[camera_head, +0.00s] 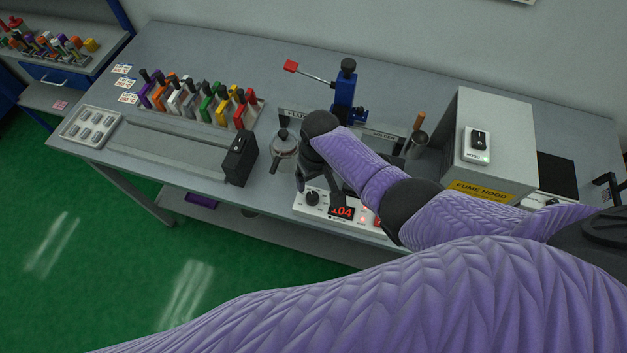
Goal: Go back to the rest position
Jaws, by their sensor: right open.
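My right arm reaches in from the right over the grey workbench (190,62). My right gripper (320,184) points down at the middle of the bench, with its dark fingers apart. It is just above or behind a white control box (312,200) with a black knob and a red display reading about 104. I cannot tell whether the fingers touch it. No held object shows between them. My left gripper is not in view.
A black box (240,158) stands left of the pot. A rack of coloured-handled tools (200,104) and a grey tray (90,127) are further left. A blue press with a red-tipped lever (345,92) stands behind my gripper. The fume hood (490,115) stands at right.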

